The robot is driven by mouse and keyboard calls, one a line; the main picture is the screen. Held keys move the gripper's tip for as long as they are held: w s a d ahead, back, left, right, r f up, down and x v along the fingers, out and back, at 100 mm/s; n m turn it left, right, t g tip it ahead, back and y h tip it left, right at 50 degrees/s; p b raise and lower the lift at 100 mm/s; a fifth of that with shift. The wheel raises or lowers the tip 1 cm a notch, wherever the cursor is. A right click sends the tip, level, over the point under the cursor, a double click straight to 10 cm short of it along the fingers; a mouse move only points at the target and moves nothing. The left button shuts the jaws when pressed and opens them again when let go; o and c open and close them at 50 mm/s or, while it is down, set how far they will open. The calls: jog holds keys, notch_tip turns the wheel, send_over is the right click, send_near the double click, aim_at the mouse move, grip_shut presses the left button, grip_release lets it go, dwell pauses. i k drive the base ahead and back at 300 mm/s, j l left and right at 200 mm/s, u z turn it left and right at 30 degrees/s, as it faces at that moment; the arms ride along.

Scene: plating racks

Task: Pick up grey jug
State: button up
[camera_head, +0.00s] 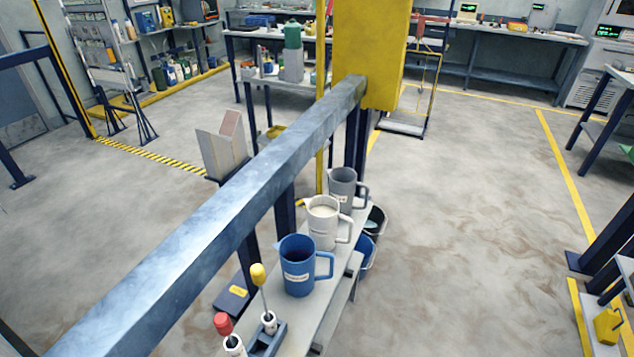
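The grey jug (342,188) stands upright at the far end of a narrow bench (325,322), with its handle to the right. A white jug (323,225) stands just in front of it and hides part of its lower left side. A blue jug (297,268) stands nearer on the same bench. Both of these also have handles on the right. My gripper is not in view.
A long steel beam (215,215) runs diagonally just left of the jugs. A yellow post (367,50) rises behind them. Brushes with red and yellow handles (258,275) stand at the near end. Dark and blue buckets (366,250) sit right of the bench. Floor at right is open.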

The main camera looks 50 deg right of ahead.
aim_at(343, 181)
jog(key=i+z, duration=0.15)
jog(key=z, duration=0.25)
jog(key=i+z, duration=0.2)
jog(key=z, duration=0.15)
jog(key=i+j+z, duration=0.1)
jog(key=z, duration=0.3)
